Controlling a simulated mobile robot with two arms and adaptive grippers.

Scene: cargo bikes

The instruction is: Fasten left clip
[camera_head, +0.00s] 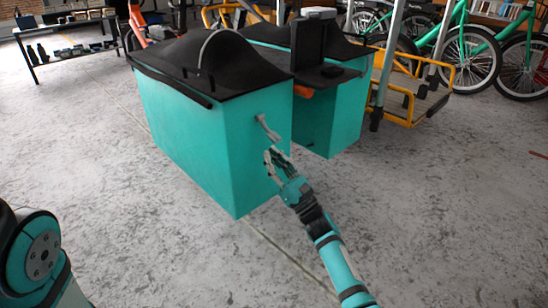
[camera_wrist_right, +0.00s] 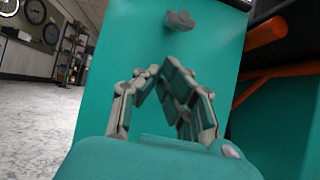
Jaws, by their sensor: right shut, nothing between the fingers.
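A teal cargo box (camera_head: 190,130) with a black cover (camera_head: 205,65) stands in the middle of the head view. A grey clip (camera_head: 267,128) sits on its end face, below the cover edge. My right gripper (camera_head: 271,156) is just below the clip, close to that face, and looks apart from the clip. In the right wrist view its fingers (camera_wrist_right: 161,72) converge to a point with nothing between them. My left gripper is out of view.
A second teal box (camera_head: 335,115) with a black top stands close to the right of the first. A yellow-framed carrier (camera_head: 405,105) and green bikes (camera_head: 470,55) are behind at the right. A table (camera_head: 65,45) is at the back left. The front floor is clear.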

